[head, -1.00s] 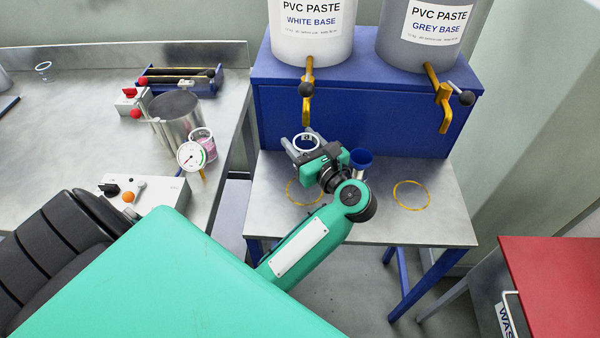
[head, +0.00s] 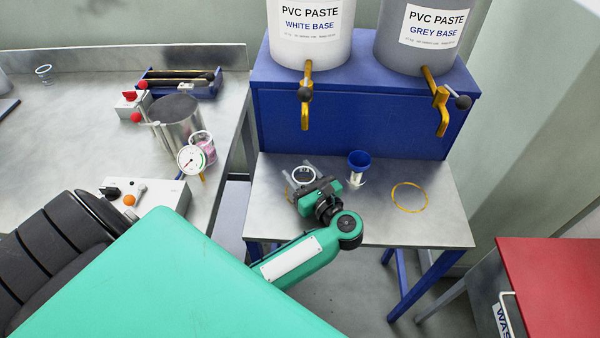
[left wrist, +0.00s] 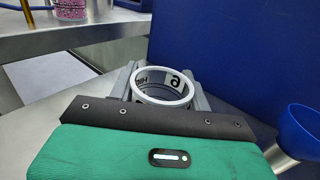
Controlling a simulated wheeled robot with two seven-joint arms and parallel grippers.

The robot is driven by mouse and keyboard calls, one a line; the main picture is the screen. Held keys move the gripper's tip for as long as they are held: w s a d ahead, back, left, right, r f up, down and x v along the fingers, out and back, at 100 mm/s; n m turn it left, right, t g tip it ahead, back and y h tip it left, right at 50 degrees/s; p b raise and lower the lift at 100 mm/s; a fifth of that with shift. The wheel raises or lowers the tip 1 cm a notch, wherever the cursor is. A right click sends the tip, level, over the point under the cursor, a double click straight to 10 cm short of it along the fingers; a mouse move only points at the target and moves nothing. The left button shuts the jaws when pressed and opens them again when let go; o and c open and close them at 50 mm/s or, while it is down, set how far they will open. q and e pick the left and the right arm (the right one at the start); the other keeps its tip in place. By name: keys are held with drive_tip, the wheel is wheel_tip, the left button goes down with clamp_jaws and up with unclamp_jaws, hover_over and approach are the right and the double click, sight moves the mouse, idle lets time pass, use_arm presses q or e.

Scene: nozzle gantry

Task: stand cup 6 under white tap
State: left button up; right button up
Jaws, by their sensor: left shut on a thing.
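Cup 6 (head: 303,175) is a clear cup with a white rim, upright in the head view below the white tap (head: 305,95). The left wrist view shows the cup (left wrist: 163,99) with a label bearing a 6. My left gripper (head: 302,180) is shut on the cup, its grey fingers on either side. The cup is low over the bench (head: 380,226), at the yellow ring on the left, which it and the gripper mostly hide. I cannot tell whether its base touches the bench. My right gripper is not in view.
A blue funnel-topped metal piece (head: 359,160) stands close to the right of the cup. The blue tank stand (head: 360,125) rises behind. The yellow ring (head: 409,197) under the grey tap (head: 440,105) is empty. A red-topped cabinet (head: 560,280) is at right.

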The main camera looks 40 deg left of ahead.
use_arm(q)
drive_tip(key=shift+f, duration=0.1)
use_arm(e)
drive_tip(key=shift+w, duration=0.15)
use_arm(q)
drive_tip(key=o, duration=1)
drive_tip(key=shift+c, duration=0.2)
drive_tip(key=shift+o, duration=0.4)
drive_tip(key=shift+r, duration=0.2)
drive_tip(key=v, duration=0.2)
drive_tip(key=b+v, duration=0.1)
drive_tip(key=shift+s+d+f, duration=0.1)
drive_tip(key=shift+d+f, duration=0.15)
drive_tip(key=shift+f, duration=0.05)
drive_tip(key=b+v, duration=0.1)
drive_tip(key=v, duration=0.6)
drive_tip(key=shift+s+d+b, duration=0.1)
drive_tip(key=shift+d+b, duration=0.05)
drive_tip(key=shift+b, duration=0.25)
drive_tip(key=shift+s+d+r, duration=0.2)
drive_tip(key=shift+d, duration=0.3)
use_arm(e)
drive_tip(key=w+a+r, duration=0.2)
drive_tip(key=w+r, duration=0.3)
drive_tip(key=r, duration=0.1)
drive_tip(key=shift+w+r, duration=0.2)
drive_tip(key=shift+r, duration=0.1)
